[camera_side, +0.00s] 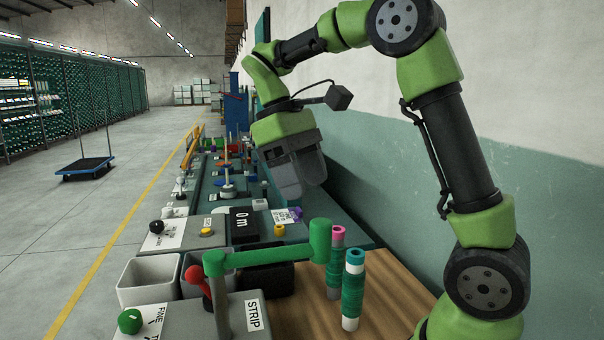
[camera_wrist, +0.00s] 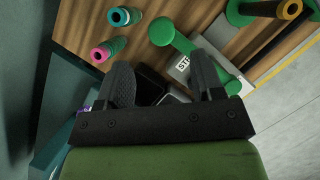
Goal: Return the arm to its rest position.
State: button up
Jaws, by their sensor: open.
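My green arm arches over the bench from the right in the side view. My gripper (camera_side: 303,178) hangs above the bench, pointing down, with nothing seen in its jaws. In the wrist view my gripper (camera_wrist: 165,88) shows two dark fingers spread apart, and it is empty. Below and between the fingers are a dark block and part of a grey box, partly hidden by the fingers.
Two green-wound spools, one blue-topped (camera_side: 353,290) and one pink-topped (camera_side: 337,262), stand on the wooden top (camera_side: 385,290). A green lever arm (camera_side: 270,258) spans near them. Grey bins (camera_side: 150,280), a "0 m" display (camera_side: 243,224) and a wall (camera_side: 400,150) are close.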

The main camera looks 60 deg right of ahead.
jog(key=shift+w+r, duration=0.1)
jog(key=shift+r, duration=0.1)
dwell(0.4)
jog(key=s+a+m+t+y, duration=0.2)
jog(key=s+a+m+t, duration=0.2)
jog(key=s+a+t, duration=0.3)
jog(key=s+t, duration=0.3)
jog(key=t, duration=0.1)
jog(key=shift+s+r+t, duration=0.15)
jog(key=shift+r+t, duration=0.15)
jog(key=shift+r, duration=0.1)
